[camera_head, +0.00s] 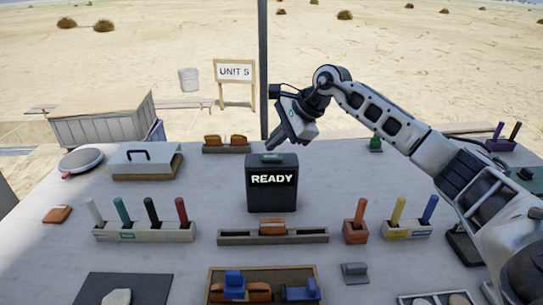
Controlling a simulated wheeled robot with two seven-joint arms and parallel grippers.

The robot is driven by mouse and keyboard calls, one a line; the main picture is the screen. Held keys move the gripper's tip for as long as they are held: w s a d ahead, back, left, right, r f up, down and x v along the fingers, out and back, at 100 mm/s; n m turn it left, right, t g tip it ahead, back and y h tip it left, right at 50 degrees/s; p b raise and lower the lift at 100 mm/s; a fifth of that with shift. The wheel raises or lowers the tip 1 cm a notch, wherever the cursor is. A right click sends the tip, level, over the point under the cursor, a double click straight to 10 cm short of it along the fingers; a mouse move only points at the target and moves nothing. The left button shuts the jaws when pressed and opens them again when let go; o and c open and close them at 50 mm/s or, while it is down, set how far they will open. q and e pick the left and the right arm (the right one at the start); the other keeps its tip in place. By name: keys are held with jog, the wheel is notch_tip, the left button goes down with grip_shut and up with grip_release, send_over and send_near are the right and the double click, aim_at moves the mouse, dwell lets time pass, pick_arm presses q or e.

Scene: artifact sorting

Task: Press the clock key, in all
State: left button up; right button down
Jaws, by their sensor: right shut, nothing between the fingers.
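A black box (271,190) with the white word READY on its front stands upright in the middle of the table. A green key (271,158) sits on its top; I take this as the clock key. My right gripper (288,138) is shut and empty. It hangs above and slightly behind or right of the box top, and looks apart from the key. Its exact height over the key is hard to tell. My left gripper is not in view.
A grey rail (229,238) with an orange block (272,227) lies before the box. Pen racks stand left (135,236) and right (407,234). A wooden tray (213,277) with blue and orange pieces is at the front. A dark pole (263,70) rises behind. Bare table lies around the box.

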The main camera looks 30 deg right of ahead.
dwell(0.9)
jog(key=shift+f, duration=0.15)
jog(key=shift+f+b, duration=0.3)
jog(key=shift+b, duration=0.05)
jog(key=shift+f, duration=0.1)
jog(key=shift+f, duration=0.3)
dwell(0.6)
jog(key=shift+r, duration=0.2)
jog(key=shift+r+p, duration=0.35)
jog(key=shift+r, duration=0.3)
